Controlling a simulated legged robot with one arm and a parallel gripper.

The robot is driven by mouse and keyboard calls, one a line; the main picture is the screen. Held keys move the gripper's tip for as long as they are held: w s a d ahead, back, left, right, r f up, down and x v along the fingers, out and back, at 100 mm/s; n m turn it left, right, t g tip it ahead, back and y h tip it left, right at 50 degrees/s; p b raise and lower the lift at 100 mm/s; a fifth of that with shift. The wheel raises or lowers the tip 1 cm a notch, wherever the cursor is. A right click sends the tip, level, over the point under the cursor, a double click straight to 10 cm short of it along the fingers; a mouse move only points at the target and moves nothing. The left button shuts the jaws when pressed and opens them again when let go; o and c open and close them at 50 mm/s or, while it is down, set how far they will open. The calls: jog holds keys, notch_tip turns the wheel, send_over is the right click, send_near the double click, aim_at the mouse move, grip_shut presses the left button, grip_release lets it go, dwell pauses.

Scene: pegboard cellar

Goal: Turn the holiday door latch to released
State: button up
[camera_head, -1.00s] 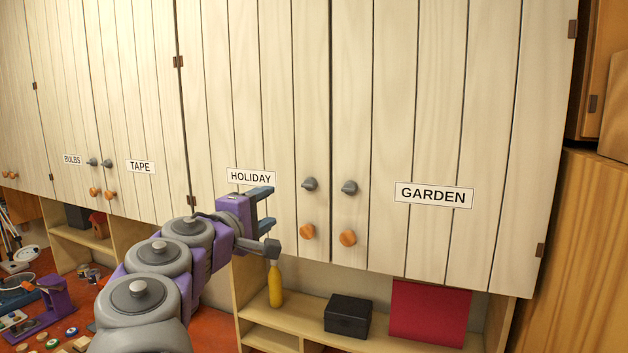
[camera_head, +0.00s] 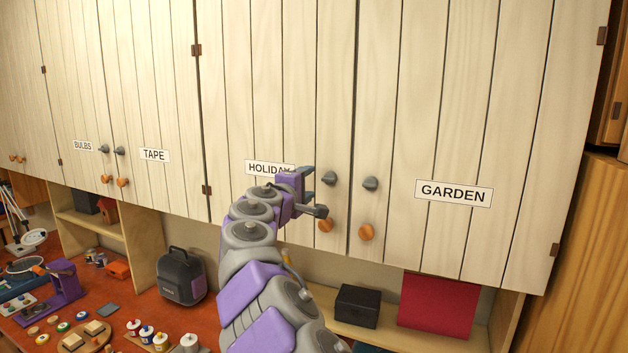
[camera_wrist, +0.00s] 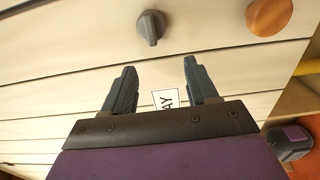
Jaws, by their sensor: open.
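The holiday door's latch is a small grey knob (camera_head: 329,178) with a raised ridge, near the door's right edge. It also shows in the wrist view (camera_wrist: 150,27), with its ridge roughly upright in that picture. The HOLIDAY label (camera_head: 263,167) is partly hidden behind my gripper. My gripper (camera_head: 314,191) is open and empty, just left of the latch. In the wrist view the two fingers (camera_wrist: 160,66) stand apart, and the latch lies beyond their tips, nearer the left finger. I see no contact with the latch.
An orange knob (camera_head: 325,225) sits below the latch. The garden door has its own grey knob (camera_head: 370,183) and orange knob (camera_head: 366,232) close on the right. Below the doors are an open shelf with a black box (camera_head: 357,305) and a cluttered red bench.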

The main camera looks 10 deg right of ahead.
aim_at(326, 181)
jog(key=shift+w+d, duration=0.15)
jog(key=shift+w, duration=0.15)
jog(key=d, duration=0.6)
jog(key=shift+s+d+r, duration=0.2)
jog(key=shift+r, duration=0.05)
jog(key=shift+s, duration=0.1)
jog(key=shift+a, duration=0.3)
jog(key=shift+c, duration=0.5)
jog(key=shift+w+a+f, duration=0.2)
jog(key=shift+w+a, duration=0.35)
jog(key=shift+a, duration=0.2)
jog(key=c, duration=0.3)
jog(key=shift+a, duration=0.25)
jog(key=shift+c, duration=0.8)
jog(key=shift+s+a, duration=0.1)
jog(key=shift+a, duration=0.05)
jog(key=shift+c, duration=0.6)
jog(key=shift+d+f, duration=0.1)
jog(key=shift+d, duration=0.2)
jog(key=c, duration=0.3)
